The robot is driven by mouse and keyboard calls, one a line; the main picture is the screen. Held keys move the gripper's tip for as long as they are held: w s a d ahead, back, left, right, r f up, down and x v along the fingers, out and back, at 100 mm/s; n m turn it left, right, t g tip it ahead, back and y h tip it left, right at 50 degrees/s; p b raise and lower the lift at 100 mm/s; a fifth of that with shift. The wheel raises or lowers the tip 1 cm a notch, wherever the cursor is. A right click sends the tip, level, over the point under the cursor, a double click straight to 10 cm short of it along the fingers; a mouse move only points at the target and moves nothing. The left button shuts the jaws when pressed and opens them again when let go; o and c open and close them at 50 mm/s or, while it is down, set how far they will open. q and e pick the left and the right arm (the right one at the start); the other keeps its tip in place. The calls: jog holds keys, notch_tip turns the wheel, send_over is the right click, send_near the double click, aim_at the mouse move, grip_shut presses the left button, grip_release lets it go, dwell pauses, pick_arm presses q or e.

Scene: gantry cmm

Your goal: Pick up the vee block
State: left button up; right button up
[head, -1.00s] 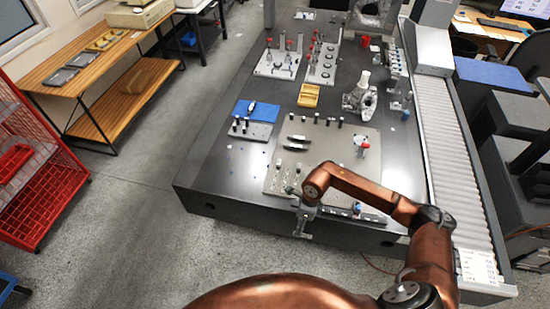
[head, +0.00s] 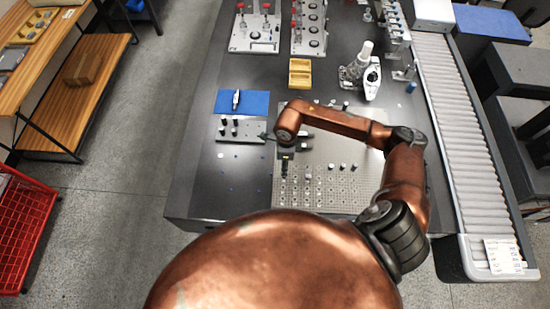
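I cannot pick out the vee block for certain. Small dark blocks lie on the grey hole-patterned plate (head: 330,190) on the dark table, partly behind my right arm. My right arm comes in from the right, and its copper wrist is above the left part of this plate. My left gripper is not in view.
A yellow two-part tray (head: 300,72), a blue mat (head: 243,102) and a grey block with black knobs (head: 240,130) are near the plate. A metal casting (head: 352,74) stands behind it. A roller conveyor (head: 455,130) runs along the right. The table's left front is mostly clear.

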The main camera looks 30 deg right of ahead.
jog(key=shift+w+f, duration=0.15)
jog(key=shift+f, duration=0.1)
jog(key=shift+s+f, duration=0.3)
jog(key=shift+f, duration=0.35)
jog(key=shift+s+f, duration=0.25)
jog(key=shift+f, duration=0.35)
jog(key=f, duration=0.2)
jog(key=shift+w+a+f, duration=0.15)
jog(key=shift+a+f, duration=0.05)
jog(key=shift+f, duration=0.2)
jog(key=shift+s+f, duration=0.2)
jog(key=shift+f, duration=0.6)
jog(key=shift+w+f, duration=0.1)
jog(key=c, duration=0.6)
jog(key=shift+c, duration=0.6)
jog(key=c, duration=0.5)
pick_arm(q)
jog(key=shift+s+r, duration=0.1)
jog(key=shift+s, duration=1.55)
pick_arm(e)
grip_shut()
